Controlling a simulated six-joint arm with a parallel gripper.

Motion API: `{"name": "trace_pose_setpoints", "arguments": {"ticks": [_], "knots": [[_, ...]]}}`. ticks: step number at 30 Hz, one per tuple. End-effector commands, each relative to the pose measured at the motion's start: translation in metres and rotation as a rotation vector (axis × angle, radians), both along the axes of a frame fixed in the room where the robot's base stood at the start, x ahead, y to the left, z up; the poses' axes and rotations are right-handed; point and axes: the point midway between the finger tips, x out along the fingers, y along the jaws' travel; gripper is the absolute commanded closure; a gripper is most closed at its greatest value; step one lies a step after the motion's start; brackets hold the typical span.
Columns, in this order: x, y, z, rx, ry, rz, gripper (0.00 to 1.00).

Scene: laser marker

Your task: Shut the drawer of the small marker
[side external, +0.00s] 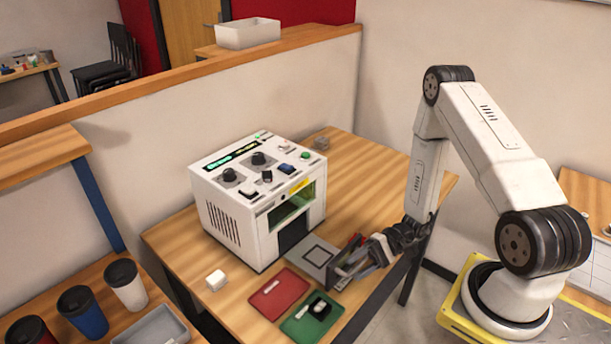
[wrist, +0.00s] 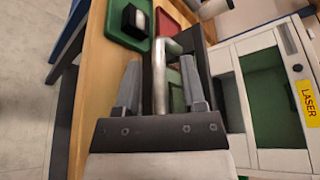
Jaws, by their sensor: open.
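The small marker (side external: 232,218) is a white box with knobs and buttons on top and a green window in front; in the wrist view its white front (wrist: 232,100) is at the right. Its drawer (side external: 312,262) is out at the front, a grey plate with a dark square outline. The drawer's silver bar handle (wrist: 159,78) stands between the two fingers of my gripper (wrist: 160,65). The fingers are apart, one on each side of the bar, and I cannot tell whether either touches it. In the side view my gripper (side external: 358,262) is at the drawer's dark front and partly hides it.
A red tray (side external: 268,300) and a green tray (side external: 297,326) holding a black-and-white piece (side external: 319,308) lie close beside the drawer. A white block (side external: 216,280) lies left. A small grey block (side external: 321,143) is behind the marker. The table's front edge is close below my gripper.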

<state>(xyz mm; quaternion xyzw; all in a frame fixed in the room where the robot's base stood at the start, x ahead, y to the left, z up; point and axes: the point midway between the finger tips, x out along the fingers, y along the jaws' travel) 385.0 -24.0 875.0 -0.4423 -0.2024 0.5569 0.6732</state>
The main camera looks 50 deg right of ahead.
Motion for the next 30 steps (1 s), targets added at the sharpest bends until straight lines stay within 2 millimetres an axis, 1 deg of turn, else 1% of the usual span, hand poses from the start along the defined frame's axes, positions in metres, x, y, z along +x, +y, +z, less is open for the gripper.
{"name": "trace_pose_setpoints", "arguments": {"ticks": [4, 5, 6, 8, 9, 10, 30], "knots": [[-0.0001, 0.0000, 0.0000, 0.000, 0.000, 0.000, 0.47], [-0.0001, 0.0000, 0.0000, 0.000, 0.000, 0.000, 0.51], [-0.0001, 0.0000, 0.0000, 0.000, 0.000, 0.000, 0.63], [-0.0001, -0.0001, -0.0001, 0.000, 0.000, 0.000, 0.82], [-0.0001, -0.0001, -0.0001, 0.000, 0.000, 0.000, 0.95], [-0.0001, -0.0001, -0.0001, 0.000, 0.000, 0.000, 1.00], [-0.0003, -0.0005, -0.0004, -0.002, 0.001, 0.001, 1.00]]}}
